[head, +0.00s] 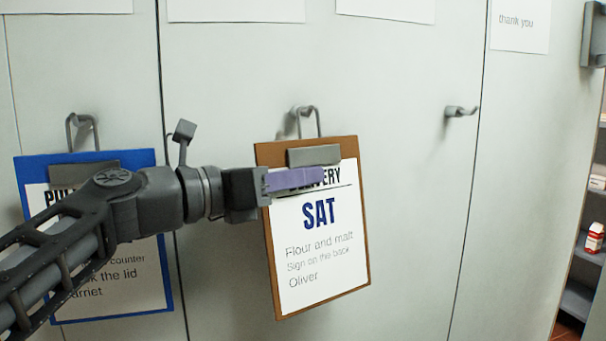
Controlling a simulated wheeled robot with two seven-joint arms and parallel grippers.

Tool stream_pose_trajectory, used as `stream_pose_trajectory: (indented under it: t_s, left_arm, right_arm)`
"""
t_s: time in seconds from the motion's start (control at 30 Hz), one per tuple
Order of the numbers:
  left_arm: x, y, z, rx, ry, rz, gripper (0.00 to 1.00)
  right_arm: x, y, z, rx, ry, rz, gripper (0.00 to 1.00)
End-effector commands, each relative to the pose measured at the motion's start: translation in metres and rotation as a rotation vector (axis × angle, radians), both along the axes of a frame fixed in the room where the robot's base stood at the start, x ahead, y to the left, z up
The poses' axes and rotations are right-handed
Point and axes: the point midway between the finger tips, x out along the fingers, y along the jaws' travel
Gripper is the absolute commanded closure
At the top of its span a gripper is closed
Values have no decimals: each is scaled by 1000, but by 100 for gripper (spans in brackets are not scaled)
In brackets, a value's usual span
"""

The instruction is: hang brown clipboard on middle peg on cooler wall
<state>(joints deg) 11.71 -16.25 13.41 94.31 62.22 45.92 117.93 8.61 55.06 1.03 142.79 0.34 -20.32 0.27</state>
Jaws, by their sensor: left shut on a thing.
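The brown clipboard (367,235) is upright and slightly tilted against the pale cooler wall (400,190). It holds a white sheet reading "SAT". Its wire loop (318,122) is at the middle peg (297,111) and overlaps it in the head view; I cannot tell for certain that the loop is around the peg. My left gripper (322,178) reaches in from the left, its purple fingers shut on the clipboard just below its grey clip (313,155). The fingers hide part of the sheet's heading. My right gripper is out of view.
A blue clipboard (90,157) hangs at the left, partly behind my left arm. A bare peg (460,111) sticks out at the right. Paper sheets (235,10) are fixed along the top. Shelves (578,300) stand at the far right.

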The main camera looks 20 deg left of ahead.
Motion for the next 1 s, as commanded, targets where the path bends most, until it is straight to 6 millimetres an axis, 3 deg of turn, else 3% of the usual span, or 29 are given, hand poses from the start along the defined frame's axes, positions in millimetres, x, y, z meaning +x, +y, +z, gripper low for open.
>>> stream_pose_trajectory:
  t_s: [0.47, 0.5, 0.8, 1.0]
  left_arm:
    - [0, 0, 1, 0, -1, 0, 100]
    - [0, 0, 1, 0, -1, 0, 94]
    - [0, 0, 0, 1, -1, 0, 69]
    - [0, 0, 0, 1, -1, 0, 69]
  right_arm:
    - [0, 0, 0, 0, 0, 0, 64]
    - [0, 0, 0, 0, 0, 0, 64]
    - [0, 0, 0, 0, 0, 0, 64]
    - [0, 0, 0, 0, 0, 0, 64]
